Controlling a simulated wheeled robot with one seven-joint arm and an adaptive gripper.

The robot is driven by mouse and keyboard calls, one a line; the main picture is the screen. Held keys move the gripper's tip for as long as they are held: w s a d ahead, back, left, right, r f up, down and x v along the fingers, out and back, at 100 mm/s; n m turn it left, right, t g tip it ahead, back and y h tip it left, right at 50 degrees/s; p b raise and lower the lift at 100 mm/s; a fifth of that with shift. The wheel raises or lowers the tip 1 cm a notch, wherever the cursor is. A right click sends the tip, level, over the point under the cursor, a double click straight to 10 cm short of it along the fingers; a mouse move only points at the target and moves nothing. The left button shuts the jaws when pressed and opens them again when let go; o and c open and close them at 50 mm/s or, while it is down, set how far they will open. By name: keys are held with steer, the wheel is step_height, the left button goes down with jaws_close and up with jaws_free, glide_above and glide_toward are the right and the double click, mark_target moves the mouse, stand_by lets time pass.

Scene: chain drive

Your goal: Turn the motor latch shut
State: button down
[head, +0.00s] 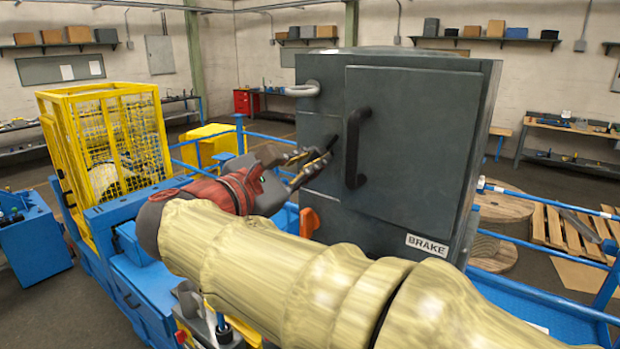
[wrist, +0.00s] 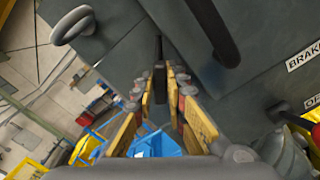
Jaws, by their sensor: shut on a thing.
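My gripper (head: 318,162) is at the front of the grey cabinet (head: 420,140), left of its long black door handle (head: 354,148). In the wrist view, the fingers of my gripper (wrist: 162,78) converge on a thin dark lever (wrist: 158,48) standing out from the cabinet face. I take this lever to be the motor latch; no label on it is readable. Its tip lies between the fingertips, and they are shut on it. The fingers partly hide the lever in the head view, so its exact angle is unclear there.
A light grey curved handle (head: 303,89) sits at the cabinet's upper left. A "BRAKE" label (head: 427,244) is low on the front. An orange-red part (head: 309,222) is below my gripper. Blue rails and a yellow mesh cage (head: 110,140) stand left.

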steer(key=m+b, duration=1)
steer(key=b, duration=0.1)
steer(key=shift+d+f+m, duration=0.1)
steer(key=shift+f+m, duration=0.2)
steer(key=shift+b, duration=0.3)
steer(key=c, duration=1.8)
jaws_free()
steer(key=shift+s, duration=0.1)
steer(key=v, duration=1.2)
